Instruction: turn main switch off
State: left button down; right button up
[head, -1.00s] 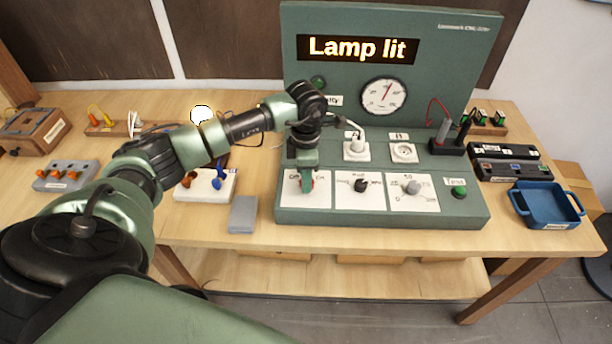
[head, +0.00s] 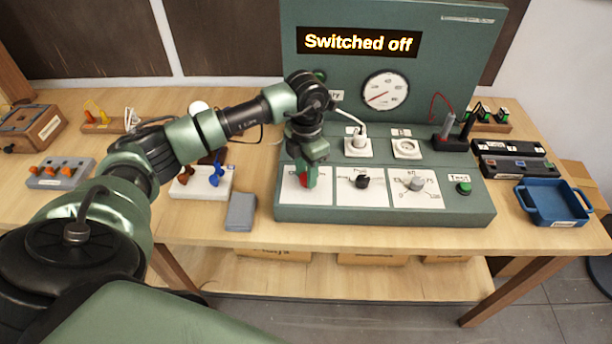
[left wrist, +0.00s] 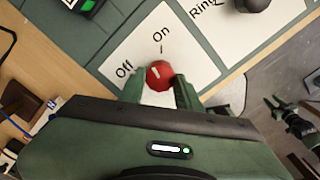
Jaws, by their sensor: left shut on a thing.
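The main switch is a red knob (left wrist: 158,74) with a white mark, on a white plate labelled Off and On. It also shows in the head view (head: 303,181) at the panel's front left. My left gripper (head: 306,177) reaches down onto it. In the left wrist view its two fingers (left wrist: 160,90) stand on either side of the knob, shut on it. The display (head: 358,42) reads "Switched off". The gauge needle (head: 378,98) points low, to the lower left. The lamp bulb (head: 198,107) looks unlit, partly hidden behind my arm.
A black knob (head: 362,182), a grey knob (head: 416,184) and a green button (head: 463,188) sit right of the switch. A plug (head: 357,140) is in the left socket. A blue tray (head: 552,216) lies at the right. A grey block (head: 241,212) lies left of the panel.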

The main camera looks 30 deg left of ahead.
pick_arm(q)
jog(key=n+b, duration=0.2)
jog(key=n, duration=0.3)
jog(key=shift+n, duration=0.3)
jog(key=n, duration=0.3)
jog(key=shift+w+b, duration=0.1)
jog(key=shift+b, duration=0.25)
jog(key=shift+r+n, duration=0.1)
jog(key=shift+n, duration=1.4)
jog(key=c, duration=1)
grip_release()
jog(key=shift+d, duration=0.1)
notch_tip(320, 180, up, 7)
jog(key=shift+f+b, duration=0.2)
jog(key=shift+b, duration=0.95)
jog(key=shift+r, duration=0.6)
